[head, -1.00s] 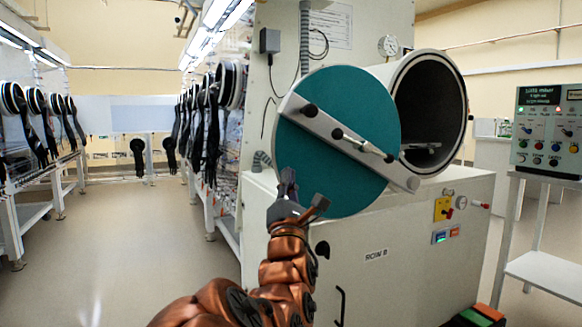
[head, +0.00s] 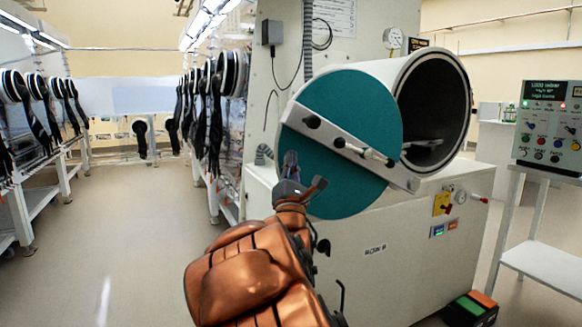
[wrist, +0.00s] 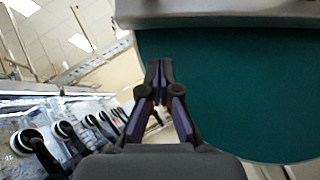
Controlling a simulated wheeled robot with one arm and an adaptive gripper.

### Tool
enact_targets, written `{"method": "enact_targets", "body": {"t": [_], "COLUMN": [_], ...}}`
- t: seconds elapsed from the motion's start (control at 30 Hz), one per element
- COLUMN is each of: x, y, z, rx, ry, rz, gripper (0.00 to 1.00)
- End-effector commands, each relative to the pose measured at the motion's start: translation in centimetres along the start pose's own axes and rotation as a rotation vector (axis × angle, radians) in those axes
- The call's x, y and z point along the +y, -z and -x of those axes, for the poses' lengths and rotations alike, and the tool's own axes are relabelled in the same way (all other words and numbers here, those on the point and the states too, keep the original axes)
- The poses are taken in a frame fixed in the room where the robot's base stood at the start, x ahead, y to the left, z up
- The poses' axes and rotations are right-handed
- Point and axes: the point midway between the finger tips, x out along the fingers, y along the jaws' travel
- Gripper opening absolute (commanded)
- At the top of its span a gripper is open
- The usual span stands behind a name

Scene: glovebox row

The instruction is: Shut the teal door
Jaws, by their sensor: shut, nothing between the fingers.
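The teal door (head: 320,170) is a round disc with a pale diagonal bar (head: 345,148) and dark knobs. It stands open, swung out to the left of the round white chamber (head: 415,85), whose dark mouth shows. My gripper (head: 290,156) is shut and empty, in front of the door's lower left edge in the head view. In the wrist view the closed fingertips (wrist: 158,64) overlap the left edge of the teal door (wrist: 235,90). I cannot tell whether they touch it.
A control panel (head: 549,128) on a white stand is at the right. Glovebox rows with black gloves (head: 198,110) line the left aisle. A green and orange box (head: 470,308) lies on the floor at lower right. The aisle floor (head: 120,240) is clear.

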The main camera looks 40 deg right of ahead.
Motion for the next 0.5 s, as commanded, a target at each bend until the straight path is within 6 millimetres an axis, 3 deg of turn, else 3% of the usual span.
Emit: {"method": "enact_targets", "body": {"t": [0.1, 0.3, 0.5], "x": [-0.2, -0.1, -0.1], "y": [0.0, -2.1, -2.8], "z": [-1.2, -3.1, -3.8], "rx": [-0.002, -0.005, 0.000], "ry": [0.002, -0.001, 0.001], "rz": [0.001, -0.001, 0.002], "gripper": [0.00, 0.00, 0.00]}}
